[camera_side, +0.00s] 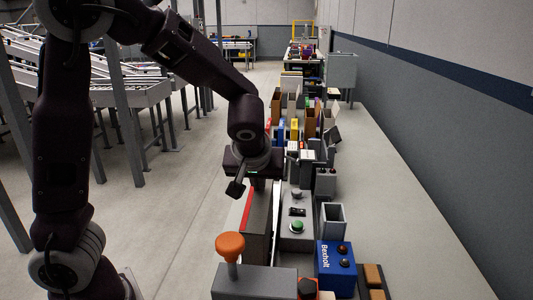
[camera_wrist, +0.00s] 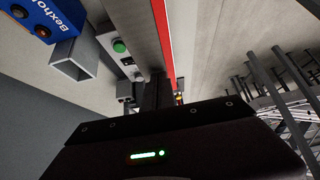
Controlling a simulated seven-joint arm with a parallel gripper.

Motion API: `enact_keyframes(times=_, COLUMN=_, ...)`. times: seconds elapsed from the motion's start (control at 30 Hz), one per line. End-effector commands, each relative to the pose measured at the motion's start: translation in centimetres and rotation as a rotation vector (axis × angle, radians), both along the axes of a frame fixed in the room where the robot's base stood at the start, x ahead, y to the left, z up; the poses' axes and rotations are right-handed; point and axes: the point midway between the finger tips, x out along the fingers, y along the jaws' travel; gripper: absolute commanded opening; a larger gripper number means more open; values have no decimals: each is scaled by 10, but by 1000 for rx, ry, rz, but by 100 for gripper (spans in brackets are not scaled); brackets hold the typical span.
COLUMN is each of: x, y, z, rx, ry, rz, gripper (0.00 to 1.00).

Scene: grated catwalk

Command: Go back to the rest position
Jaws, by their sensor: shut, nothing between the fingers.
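My gripper (camera_side: 236,188) hangs in the middle of the side view, just above the long grey box with a red stripe (camera_side: 249,212). Its fingers are shut with nothing held. In the wrist view the dark fingers (camera_wrist: 157,92) show beyond the gripper body, with the red stripe (camera_wrist: 163,35) beside them. My arm bends over from the left of the side view, and the gripper is clear of the green-button box (camera_side: 298,236) to its right.
An orange knob (camera_side: 230,247) stands on a grey housing in front. A blue Bexholt box (camera_side: 335,268), an open grey square holder (camera_side: 333,218) and brown blocks (camera_side: 374,277) lie to the right. Bins and upright items crowd the bench behind. The floor at far right is clear.

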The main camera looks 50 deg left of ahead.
Motion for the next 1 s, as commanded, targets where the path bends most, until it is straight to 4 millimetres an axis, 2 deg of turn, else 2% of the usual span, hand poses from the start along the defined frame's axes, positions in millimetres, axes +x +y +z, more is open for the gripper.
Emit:
enact_keyframes(times=0.17, x=-2, y=-4, z=18, rx=-2, ry=-5, rz=-3, gripper=0)
enact_keyframes(times=0.4, x=-22, y=-24, z=54, rx=-3, ry=-5, rz=-4, gripper=0)
enact_keyframes(times=0.47, x=-26, y=-27, z=59, rx=-2, ry=-4, rz=-3, gripper=0)
enact_keyframes(times=0.53, x=-38, y=-27, z=64, rx=-17, ry=17, rz=-22, gripper=0)
enact_keyframes(times=0.57, x=-49, y=-25, z=67, rx=-32, ry=36, rz=-45, gripper=0)
enact_keyframes(times=0.67, x=-104, y=-24, z=75, rx=-100, ry=112, rz=-211, gripper=0)
enact_keyframes(times=0.7, x=-129, y=-28, z=77, rx=-119, ry=132, rz=-300, gripper=0)
enact_keyframes(times=0.8, x=-179, y=-43, z=78, rx=-124, ry=141, rz=-521, gripper=0)
enact_keyframes(times=0.9, x=-209, y=-58, z=73, rx=-91, ry=126, rz=-683, gripper=0)
enact_keyframes(times=1.0, x=-221, y=-67, z=69, rx=-61, ry=118, rz=-766, gripper=0)
